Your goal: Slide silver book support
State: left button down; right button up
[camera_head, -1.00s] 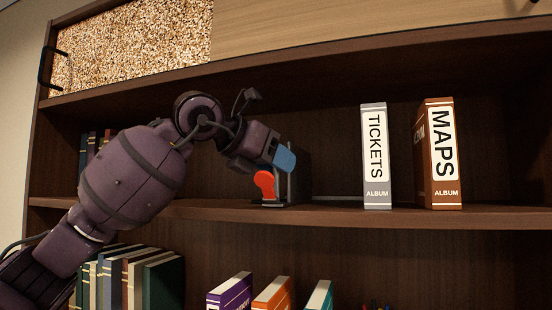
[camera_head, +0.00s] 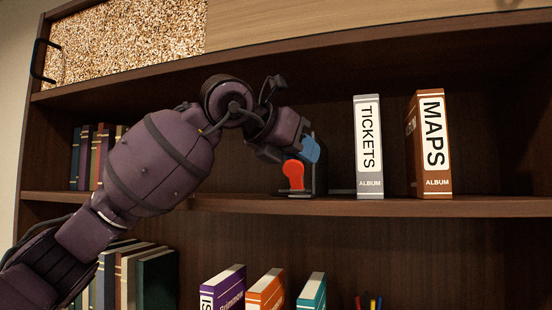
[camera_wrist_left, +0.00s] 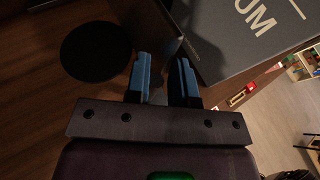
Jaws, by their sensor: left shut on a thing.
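The book support (camera_head: 321,175) looks dark, with a thin pale edge, and stands upright on the middle shelf, left of the grey TICKETS album (camera_head: 368,148). A red rounded piece (camera_head: 293,176) stands at its left side; I cannot tell whether it is attached. My left gripper (camera_head: 310,150) has its blue fingertips shut on the support's upright plate. In the left wrist view the blue fingertips (camera_wrist_left: 163,80) sit on either side of the dark plate, and the grey album (camera_wrist_left: 235,35) is close on the right. The gripper partly hides the support. My right gripper is out of view.
A brown MAPS album (camera_head: 431,145) stands right of the TICKETS album, with a gap between them. A grey strip (camera_head: 342,191) lies on the shelf between support and album. Books (camera_head: 95,155) stand at the far left. The shelf above is close overhead.

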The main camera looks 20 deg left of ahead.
pick_arm(q)
jog(key=shift+d, duration=1.1)
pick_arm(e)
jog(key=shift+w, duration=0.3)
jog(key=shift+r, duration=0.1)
pick_arm(q)
jog(key=c, duration=1.1)
grip_release()
jog(key=shift+c, duration=0.2)
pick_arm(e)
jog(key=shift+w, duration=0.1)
pick_arm(q)
jog(key=shift+r, duration=0.1)
jog(key=shift+s+a+r, duration=0.1)
jog(key=shift+s+a, duration=0.1)
jog(key=shift+s, duration=0.05)
jog(key=s+a+b, duration=0.4)
jog(key=s+a, duration=0.4)
jog(key=s, duration=0.3)
jog(key=shift+s+r, duration=0.25)
jog(key=shift+r, duration=0.15)
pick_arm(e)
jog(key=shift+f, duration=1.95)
